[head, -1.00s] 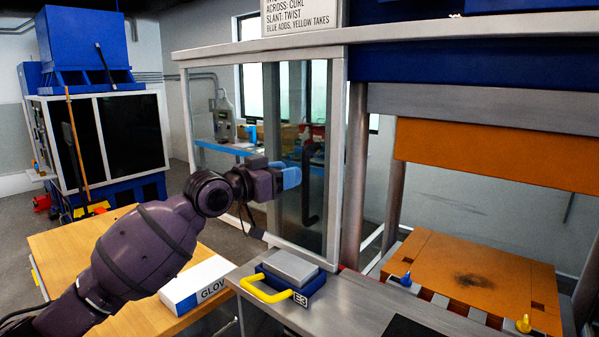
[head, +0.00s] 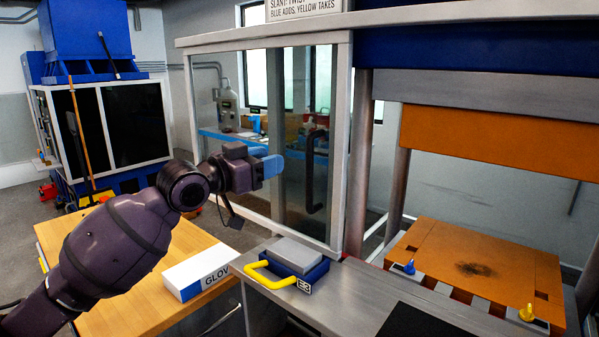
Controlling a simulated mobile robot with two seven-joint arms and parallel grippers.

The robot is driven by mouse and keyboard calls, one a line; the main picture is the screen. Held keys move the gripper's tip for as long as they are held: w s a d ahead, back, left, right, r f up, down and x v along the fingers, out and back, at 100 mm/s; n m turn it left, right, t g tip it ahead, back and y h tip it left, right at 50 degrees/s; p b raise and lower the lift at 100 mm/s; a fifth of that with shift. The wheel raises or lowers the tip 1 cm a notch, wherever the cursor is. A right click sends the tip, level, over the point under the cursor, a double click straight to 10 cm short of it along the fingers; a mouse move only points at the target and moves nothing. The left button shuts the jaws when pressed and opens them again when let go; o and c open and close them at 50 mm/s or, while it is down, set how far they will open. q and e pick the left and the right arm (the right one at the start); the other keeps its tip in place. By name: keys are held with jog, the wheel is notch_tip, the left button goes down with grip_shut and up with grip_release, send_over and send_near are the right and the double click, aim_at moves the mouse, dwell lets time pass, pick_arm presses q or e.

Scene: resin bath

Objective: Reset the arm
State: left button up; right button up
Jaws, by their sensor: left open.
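My left arm comes in from the lower left over the wooden table. Its gripper (head: 271,166) has blue fingertips and is open and empty. It hangs in the air in front of the glass guard panel (head: 262,110), to the left of the black vertical handle (head: 316,170). It looks apart from the handle. My right gripper is out of view.
A glove box (head: 197,270) lies on the wooden table (head: 130,300). A blue block with a yellow handle (head: 272,282) sits on the grey bench (head: 352,290). The orange press bed (head: 480,262) is at right. A blue machine (head: 100,110) stands back left.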

pick_arm(q)
jog(key=s+a+f+n+t+y, duration=0.1)
jog(key=s+a+f+n+y, duration=0.2)
jog(key=f, duration=0.7)
jog(key=s+a+f+t+y, duration=0.2)
jog(key=s+a+f+y, duration=0.15)
jog(key=f, duration=0.55)
jog(key=s+a+f+n+t+y, duration=0.15)
jog(key=s+a+f, duration=0.3)
jog(key=f, duration=0.55)
jog(key=s+a+f+n+g+y, duration=0.2)
jog(key=s+a+f+g, duration=0.1)
jog(key=s+f, duration=0.7)
jog(key=s+a+f+n+g+y, duration=0.2)
jog(key=s+a+f+g+y, duration=0.1)
jog(key=s+f, duration=0.8)
jog(key=s, duration=0.2)
jog(key=shift+s+a+f, duration=0.15)
jog(key=shift+s+f, duration=0.05)
jog(key=shift+s, duration=0.15)
jog(key=shift+n, duration=0.25)
